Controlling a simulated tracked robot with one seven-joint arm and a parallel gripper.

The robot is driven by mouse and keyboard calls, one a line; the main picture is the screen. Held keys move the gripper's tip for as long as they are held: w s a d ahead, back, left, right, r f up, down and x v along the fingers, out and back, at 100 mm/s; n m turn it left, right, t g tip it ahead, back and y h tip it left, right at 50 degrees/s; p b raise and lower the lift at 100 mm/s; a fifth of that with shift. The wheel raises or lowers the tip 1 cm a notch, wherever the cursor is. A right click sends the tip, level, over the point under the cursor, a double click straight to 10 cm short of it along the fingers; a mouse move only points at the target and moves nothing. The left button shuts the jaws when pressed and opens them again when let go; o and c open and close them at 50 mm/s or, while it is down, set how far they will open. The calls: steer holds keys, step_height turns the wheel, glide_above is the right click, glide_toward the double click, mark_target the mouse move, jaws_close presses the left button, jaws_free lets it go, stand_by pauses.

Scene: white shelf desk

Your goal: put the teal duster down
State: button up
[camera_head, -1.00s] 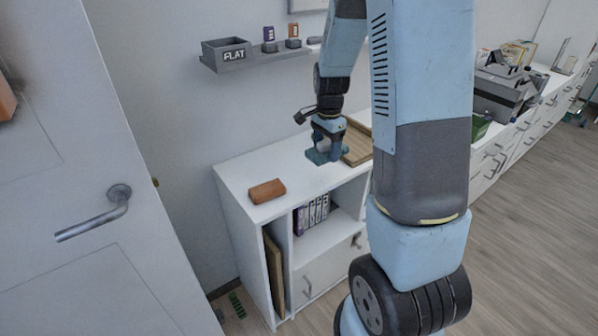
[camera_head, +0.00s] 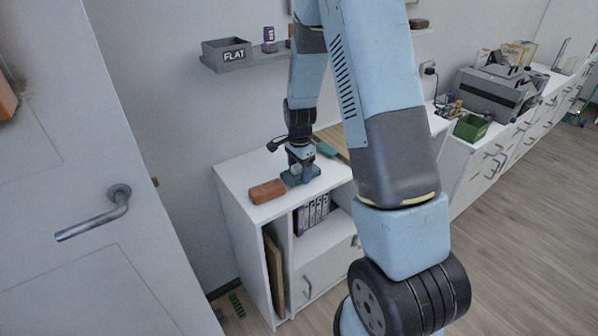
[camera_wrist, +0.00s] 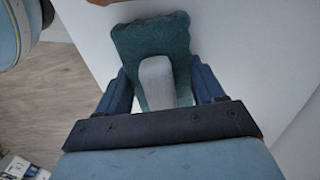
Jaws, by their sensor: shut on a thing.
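The teal duster (camera_wrist: 150,36), a rough teal pad with a grey handle (camera_wrist: 158,82), shows in the wrist view. My gripper (camera_wrist: 162,84) is shut on that handle, one finger on each side. In the head view my gripper (camera_head: 299,175) points down at the top of the white shelf desk (camera_head: 240,178), just right of a brown block (camera_head: 267,191).
Another teal item (camera_head: 327,149) lies by a wooden tray (camera_head: 334,138) behind and right of my gripper. A wall shelf holds a grey box marked FLAT (camera_head: 227,50). A green bin (camera_head: 470,127) stands farther right. Some desktop left of the brown block is bare.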

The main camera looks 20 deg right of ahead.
steer(key=shift+s+f, duration=0.2)
steer(key=shift+f, duration=0.4)
